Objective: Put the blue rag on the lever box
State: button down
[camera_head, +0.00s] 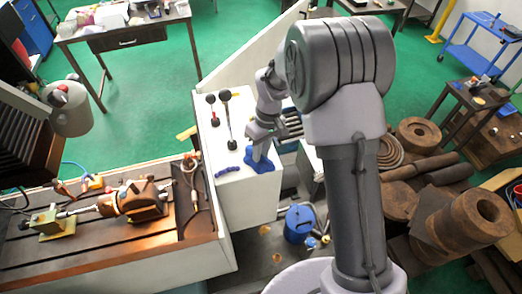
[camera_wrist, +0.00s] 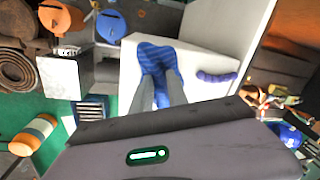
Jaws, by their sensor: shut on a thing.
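The blue rag (camera_head: 261,165) is at the right end of the white lever box's top. The lever box (camera_head: 250,205) carries two levers with dark knobs near its far left. My gripper (camera_head: 257,153) points down at the rag and is shut on it. In the wrist view the rag (camera_wrist: 154,55) shows beyond and between my gripper's fingertips (camera_wrist: 160,78), against the box's white top (camera_wrist: 195,62). I cannot tell whether the rag's underside rests on the box or hangs just above it.
A curved blue-purple piece (camera_head: 228,171) lies on the box top, left of the rag. A machine bed (camera_head: 110,250) with fixtures stands at left. A blue canister (camera_head: 299,222) is at the lower right of the box. Rusty cylinders (camera_head: 470,220) lie farther right.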

jog(key=shift+f, duration=0.25)
jog(key=c, duration=1.3)
grip_release()
jog(key=shift+r, duration=0.1)
jog(key=shift+r, duration=0.1)
